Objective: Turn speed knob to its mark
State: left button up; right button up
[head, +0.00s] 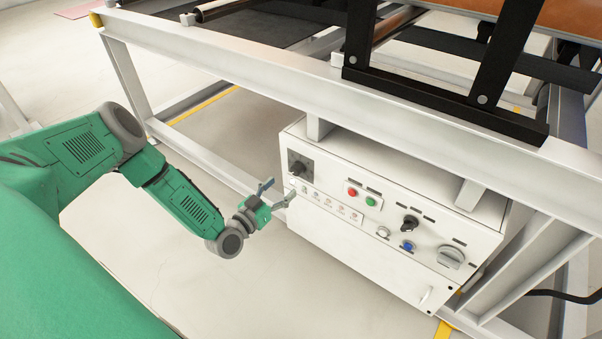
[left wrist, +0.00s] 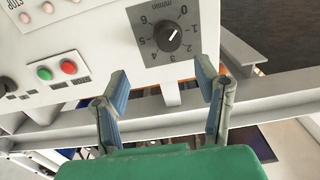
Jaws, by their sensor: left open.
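The speed knob (left wrist: 168,37) is a round black knob on a grey dial plate (left wrist: 140,58) with numbers and "m/min", seen upside down in the left wrist view. Its white pointer line slants toward the picture's upper right. In the head view the knob (head: 298,168) sits at the left end of the white control box (head: 330,215). My left gripper (head: 279,191) is open and empty, just in front of the box and apart from the knob. In the left wrist view its two fingers (left wrist: 163,95) stand either side below the knob. A distinct target mark cannot be made out. My right gripper is not in view.
A red button (head: 352,192), a green button (head: 370,202), a black selector (head: 410,224), a blue button (head: 407,247) and a grey rotary switch (head: 450,257) share the panel. A white frame beam (head: 250,83) runs above the box. The floor before the box is clear.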

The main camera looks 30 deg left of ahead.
aim_at(293, 172)
pick_arm(q)
jog(key=w+b, duration=0.1)
jog(key=w, duration=0.4)
jog(key=w+b, duration=0.1)
jog(key=w, duration=0.2)
jog(key=shift+w+a+f+b, duration=0.15)
jog(key=shift+w+f+b, duration=0.15)
jog(key=shift+w+f, duration=0.05)
jog(key=shift+d+r, duration=0.15)
jog(key=shift+d, duration=0.05)
jog(key=shift+a, duration=0.15)
jog(key=shift+a+f, duration=0.2)
jog(key=shift+a, duration=0.05)
jog(key=c, duration=0.4)
jog(key=shift+a+f, duration=0.1)
jog(key=shift+a, duration=0.1)
jog(key=c, duration=0.7)
jog(key=shift+a, duration=0.1)
jog(key=shift+c, duration=0.2)
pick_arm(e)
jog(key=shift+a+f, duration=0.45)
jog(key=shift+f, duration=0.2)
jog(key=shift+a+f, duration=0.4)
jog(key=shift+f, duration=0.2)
